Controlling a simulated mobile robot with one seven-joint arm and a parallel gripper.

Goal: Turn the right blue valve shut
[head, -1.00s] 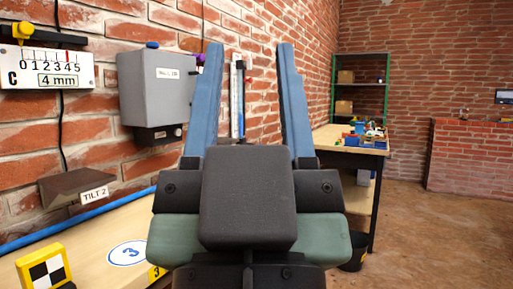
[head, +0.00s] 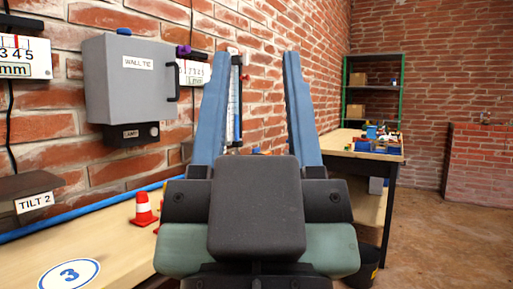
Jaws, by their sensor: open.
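My gripper (head: 256,62) fills the middle of the head view. Its two long blue fingers point up and forward, wide apart, with nothing between them. I cannot make out a valve for certain. A small blue knob-like thing (head: 124,31) shows at the top of the grey wall box (head: 128,95), left of my gripper. A blue pipe (head: 85,216) runs along the wall at the back of the bench. My gripper and its dark housing hide part of the wall and bench behind them.
A wooden bench (head: 112,240) runs along the left wall, with a small red-and-white cone (head: 144,207) on it. A dark tilt plate (head: 32,186) sticks out at left. A cluttered table (head: 352,150) stands right of my gripper. The floor at right (head: 450,235) is clear.

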